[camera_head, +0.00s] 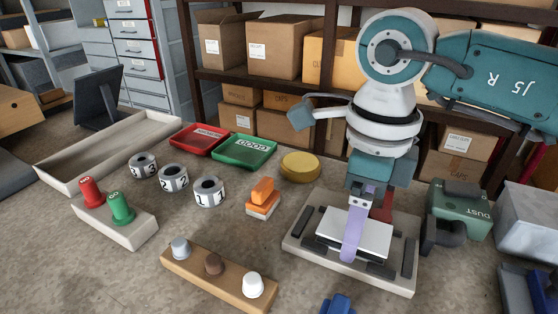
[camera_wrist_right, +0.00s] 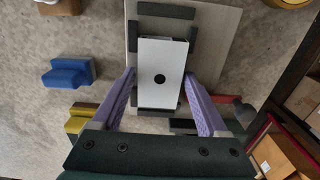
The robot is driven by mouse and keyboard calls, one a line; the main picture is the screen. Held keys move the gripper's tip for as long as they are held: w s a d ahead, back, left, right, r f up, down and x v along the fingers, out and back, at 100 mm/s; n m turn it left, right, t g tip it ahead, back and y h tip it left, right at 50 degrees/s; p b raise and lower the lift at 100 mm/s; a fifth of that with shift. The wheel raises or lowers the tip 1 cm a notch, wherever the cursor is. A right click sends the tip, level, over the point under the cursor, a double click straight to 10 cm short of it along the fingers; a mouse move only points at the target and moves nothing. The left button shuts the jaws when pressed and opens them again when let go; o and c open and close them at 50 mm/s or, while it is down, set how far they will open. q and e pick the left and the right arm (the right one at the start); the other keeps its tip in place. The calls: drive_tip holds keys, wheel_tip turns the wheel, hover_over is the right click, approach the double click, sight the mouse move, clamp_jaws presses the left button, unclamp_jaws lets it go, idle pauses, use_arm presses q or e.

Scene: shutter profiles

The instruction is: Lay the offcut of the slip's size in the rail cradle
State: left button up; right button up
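A pale base with dark rails (camera_head: 300,249), which looks like the rail cradle, stands at the right of the bench. A white rectangular block (camera_head: 375,232) with a dark spot lies among the rails; it also shows in the right wrist view (camera_wrist_right: 162,55). My right gripper (camera_head: 352,256) points down over it. In the wrist view its purple fingers (camera_wrist_right: 159,76) are spread, one on each side of the block, with gaps. An orange stepped piece (camera_head: 264,190) and a blue stepped piece (camera_head: 338,304) lie nearby. I cannot identify the slip or the matching offcut. My left gripper is out of view.
A green DUST machine (camera_head: 460,212) stands right of the base. Left are a wooden strip with knobs (camera_head: 205,279), numbered rolls (camera_head: 209,191), a button box (camera_head: 130,229), red (camera_head: 198,138) and green trays (camera_head: 245,151), a yellow disc (camera_head: 300,166). A yellow piece shows in the wrist view (camera_wrist_right: 77,124).

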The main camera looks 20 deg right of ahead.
drive_tip(key=shift+o, duration=1.3)
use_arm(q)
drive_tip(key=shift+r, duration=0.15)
use_arm(e)
drive_tip(key=shift+r, duration=0.1)
drive_tip(key=shift+r, duration=0.35)
use_arm(q)
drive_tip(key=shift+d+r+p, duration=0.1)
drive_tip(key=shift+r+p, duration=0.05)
drive_tip(key=shift+p, duration=0.15)
use_arm(e)
wheel_tip(320, 180, up, 12)
drive_tip(key=shift+f, duration=0.25)
